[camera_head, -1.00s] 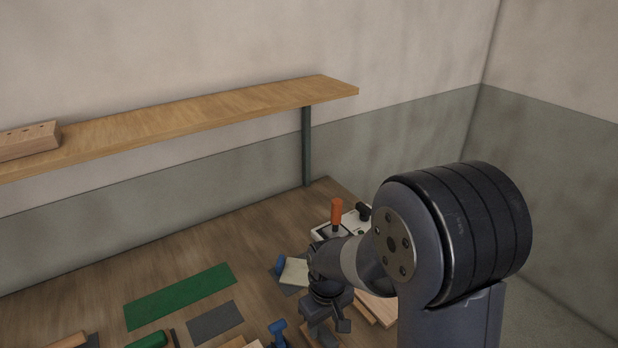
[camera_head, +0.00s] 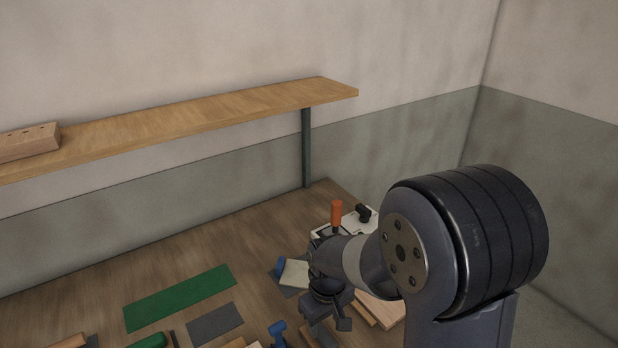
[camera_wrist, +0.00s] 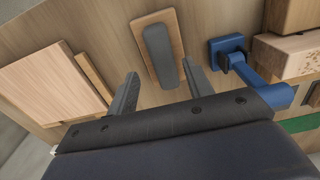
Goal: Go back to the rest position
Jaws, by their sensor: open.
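My gripper (camera_wrist: 160,85) is open and empty in the wrist view, its two fingers apart above the bench. A grey rounded bar on a small wooden board (camera_wrist: 178,22) lies beyond and between the fingertips. In the head view my gripper (camera_head: 328,318) hangs low over the wooden bench (camera_head: 70,288), below my large dark arm joint. Part of the bench behind my arm is hidden.
A blue clamp-like piece (camera_wrist: 232,50) stands right of the gripper, near wooden blocks (camera_wrist: 288,55). Pale boards (camera_wrist: 45,82) lie left. An orange-handled tool (camera_head: 337,212) stands behind my arm. A wooden shelf (camera_head: 200,117) spans the wall. A green mat (camera_head: 180,298) lies flat.

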